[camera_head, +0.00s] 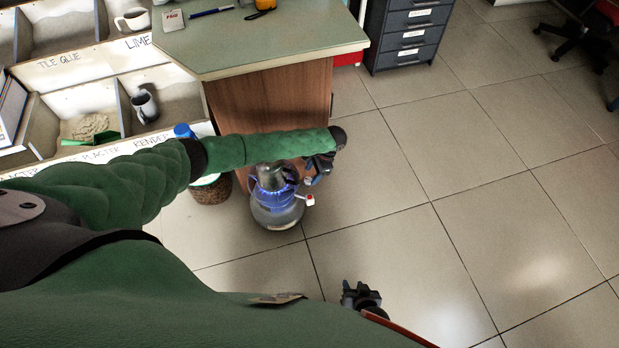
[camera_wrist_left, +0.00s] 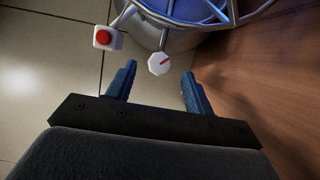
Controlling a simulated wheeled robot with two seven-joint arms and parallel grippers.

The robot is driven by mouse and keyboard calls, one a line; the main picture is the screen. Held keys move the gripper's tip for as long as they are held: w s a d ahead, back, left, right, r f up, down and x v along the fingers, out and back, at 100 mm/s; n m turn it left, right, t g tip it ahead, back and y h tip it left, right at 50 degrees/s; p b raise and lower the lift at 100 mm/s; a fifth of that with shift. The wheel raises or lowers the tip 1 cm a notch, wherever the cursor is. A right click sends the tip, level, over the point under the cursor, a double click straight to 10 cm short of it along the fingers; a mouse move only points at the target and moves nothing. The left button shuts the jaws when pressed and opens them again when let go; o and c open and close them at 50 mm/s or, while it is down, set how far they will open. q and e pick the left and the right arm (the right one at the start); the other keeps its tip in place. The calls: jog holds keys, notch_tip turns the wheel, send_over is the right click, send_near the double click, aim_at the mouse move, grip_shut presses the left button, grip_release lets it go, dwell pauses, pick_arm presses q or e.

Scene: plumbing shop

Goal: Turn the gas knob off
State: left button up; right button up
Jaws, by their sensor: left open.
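A round gas burner (camera_head: 278,214) with blue flames sits on the floor beside the wooden counter, with a grey vessel (camera_head: 270,177) on top. In the left wrist view, the white many-sided gas knob (camera_wrist_left: 160,64) with a red line sits just beyond and between my open left fingers (camera_wrist_left: 158,78). The red line is slanted. I cannot see the fingers touching the knob. My left gripper (camera_head: 317,172) is right of the burner in the head view, where I cannot make out the knob. My right gripper (camera_head: 360,293) is low in the head view, away from the burner.
A white box with a red button (camera_wrist_left: 105,38) sticks out left of the knob. The counter's wooden side (camera_wrist_left: 255,85) is close on the right. A basket (camera_head: 212,191) stands left of the burner. Tiled floor (camera_head: 450,200) is clear to the right.

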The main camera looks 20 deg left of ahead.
aim_at(308, 179)
pick_arm(q)
jog(key=shift+x, duration=1.65)
jog(key=c, duration=1)
jog(key=shift+o, duration=0.2)
